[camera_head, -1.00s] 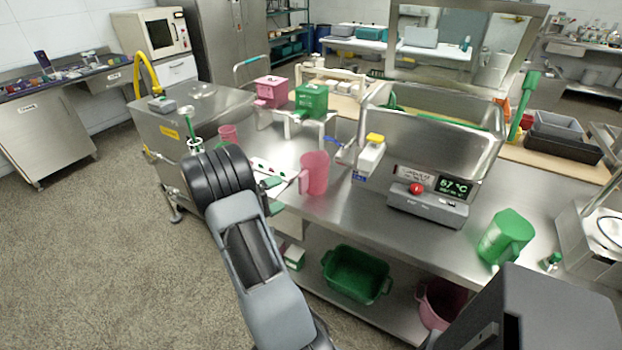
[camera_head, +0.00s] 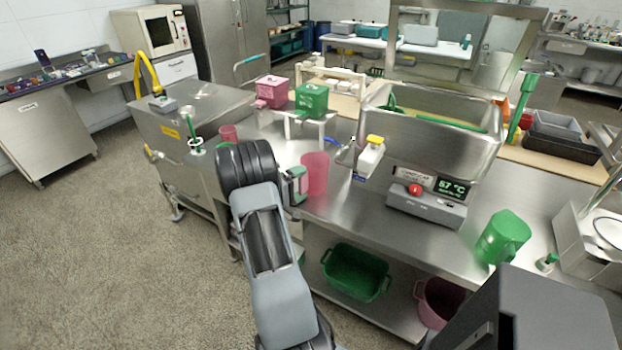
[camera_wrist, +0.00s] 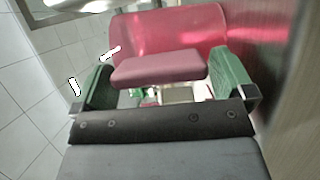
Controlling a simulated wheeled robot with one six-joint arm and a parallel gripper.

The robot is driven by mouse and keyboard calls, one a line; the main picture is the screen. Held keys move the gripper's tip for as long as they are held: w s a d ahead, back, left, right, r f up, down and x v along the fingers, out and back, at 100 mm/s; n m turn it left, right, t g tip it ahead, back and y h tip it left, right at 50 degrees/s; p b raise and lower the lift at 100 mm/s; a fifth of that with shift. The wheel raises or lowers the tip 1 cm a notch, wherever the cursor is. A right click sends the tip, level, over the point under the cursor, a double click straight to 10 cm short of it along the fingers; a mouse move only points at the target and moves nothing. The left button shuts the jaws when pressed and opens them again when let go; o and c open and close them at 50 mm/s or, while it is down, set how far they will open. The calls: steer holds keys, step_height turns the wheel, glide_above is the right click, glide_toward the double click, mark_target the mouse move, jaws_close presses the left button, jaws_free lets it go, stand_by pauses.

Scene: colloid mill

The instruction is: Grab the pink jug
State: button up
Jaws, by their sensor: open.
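The pink jug (camera_head: 316,174) stands upright on the steel table, just right of my gripper (camera_head: 297,183) in the head view. My gripper's green-padded fingers are at the jug's handle side; my arm hides part of them. In the wrist view, the open fingers (camera_wrist: 165,88) stand on both sides of the jug's pink handle (camera_wrist: 158,68), with gaps beside it. The jug's body (camera_wrist: 175,28) fills the view just beyond the fingertips.
A smaller pink cup (camera_head: 228,134) stands on the table to the left. A control box (camera_head: 427,205) and a green jug (camera_head: 503,237) are to the right. A green tub (camera_head: 356,272) and a pink bucket (camera_head: 440,302) sit on the lower shelf.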

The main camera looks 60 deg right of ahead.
steer(key=shift+c, duration=0.3)
steer(key=c, duration=0.7)
